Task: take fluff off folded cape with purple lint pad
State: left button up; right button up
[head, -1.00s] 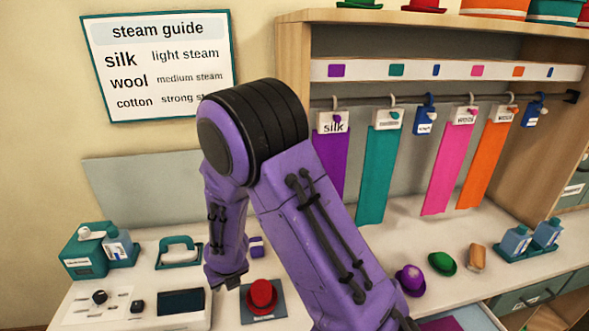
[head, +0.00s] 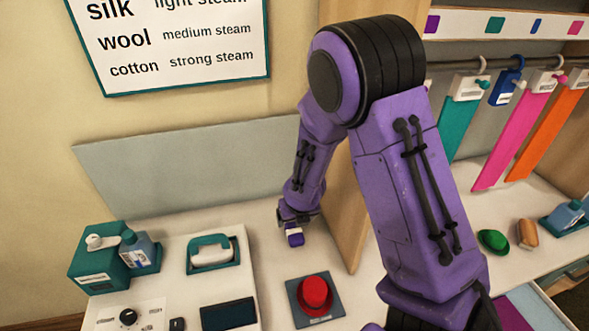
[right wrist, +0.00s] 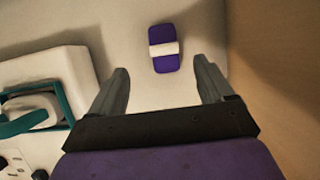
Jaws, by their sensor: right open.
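The purple lint pad (head: 294,238) with a white band lies on the white counter, behind the red hat. My right gripper (head: 297,216) is right by it, partly covering it in the head view. In the right wrist view the pad (right wrist: 164,48) lies ahead of the open fingers (right wrist: 163,88), roughly midway between them and apart from both. A flat purple patch (head: 508,316) inside a teal edge shows at the bottom right; I cannot tell whether it is the folded cape, and no fluff is visible. My left gripper is not in view.
A wooden panel (head: 352,215) stands close to the right of the pad. A red hat (head: 314,291) on a dark mat is in front. A white steamer head (head: 211,255) in a teal holder stands left. Strips hang at the right, above a green hat (head: 493,240).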

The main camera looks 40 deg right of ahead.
aim_at(294, 231)
jog(key=x, duration=0.3)
jog(key=p+x, duration=0.1)
jog(key=x, duration=0.2)
jog(key=s+x, duration=0.1)
jog(key=x, duration=0.2)
jog(key=shift+s+f+p, duration=0.1)
jog(key=shift+f+p, duration=0.05)
jog(key=shift+p, duration=0.15)
jog(key=shift+d+f, duration=0.1)
jog(key=shift+f, duration=0.3)
jog(key=c, duration=1.1)
